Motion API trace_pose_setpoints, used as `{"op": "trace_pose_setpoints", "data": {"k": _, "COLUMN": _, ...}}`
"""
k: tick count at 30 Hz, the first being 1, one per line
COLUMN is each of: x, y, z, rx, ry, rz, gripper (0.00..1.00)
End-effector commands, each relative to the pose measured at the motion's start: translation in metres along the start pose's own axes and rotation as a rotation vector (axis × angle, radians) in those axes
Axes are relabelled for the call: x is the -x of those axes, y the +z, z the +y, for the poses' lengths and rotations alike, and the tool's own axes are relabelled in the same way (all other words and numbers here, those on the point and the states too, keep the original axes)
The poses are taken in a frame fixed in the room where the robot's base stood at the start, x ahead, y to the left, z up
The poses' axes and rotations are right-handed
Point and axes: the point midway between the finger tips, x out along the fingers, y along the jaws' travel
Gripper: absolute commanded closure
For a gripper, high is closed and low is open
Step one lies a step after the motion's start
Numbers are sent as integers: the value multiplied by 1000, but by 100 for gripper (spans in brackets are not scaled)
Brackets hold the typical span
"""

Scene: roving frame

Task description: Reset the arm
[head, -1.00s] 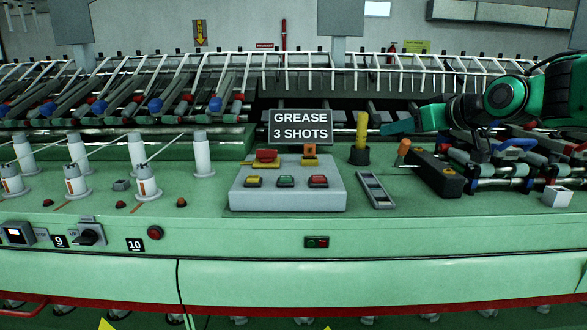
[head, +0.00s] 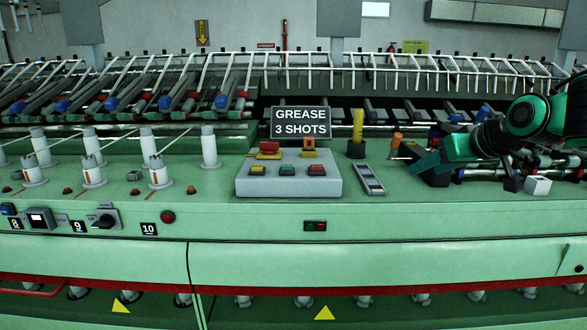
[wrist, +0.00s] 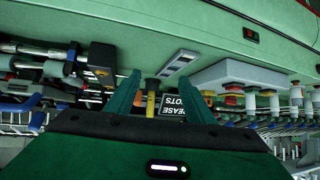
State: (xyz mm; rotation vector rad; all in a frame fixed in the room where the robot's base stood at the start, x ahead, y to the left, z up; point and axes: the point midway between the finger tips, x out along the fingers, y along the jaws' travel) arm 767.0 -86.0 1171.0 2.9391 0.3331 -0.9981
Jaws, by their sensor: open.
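My gripper (head: 424,162) is green and sits at the right of the head view, at the end of my arm, low over the machine's green deck (head: 400,205). In the wrist view, which is upside down, my gripper (wrist: 163,92) shows two green fingers spread wide apart. Nothing is held between them. A yellow cylinder (wrist: 151,100) and the sign reading GREASE 3 SHOTS (wrist: 174,106) show beyond the gap.
A grey control box (head: 288,184) with coloured buttons stands mid-deck. A grey slotted strip (head: 369,178) and the yellow cylinder in a black cup (head: 357,150) lie left of my gripper. White bobbins (head: 209,150) stand at left.

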Motion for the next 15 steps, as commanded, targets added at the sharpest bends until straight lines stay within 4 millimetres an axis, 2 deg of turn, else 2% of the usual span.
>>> {"op": "trace_pose_setpoints", "data": {"k": 5, "x": 16, "y": 67, "z": 23, "rx": -99, "ry": 78, "rz": -152, "gripper": 52}}
{"op": "trace_pose_setpoints", "data": {"k": 8, "x": 34, "y": 122, "z": 37, "rx": -186, "ry": 137, "rz": -273, "gripper": 52}}
{"op": "trace_pose_setpoints", "data": {"k": 10, "x": 50, "y": 165, "z": 43, "rx": -256, "ry": 180, "rz": -369, "gripper": 52}}
{"op": "trace_pose_setpoints", "data": {"k": 15, "x": 97, "y": 263, "z": 46, "rx": -439, "ry": 278, "rz": -590, "gripper": 52}}
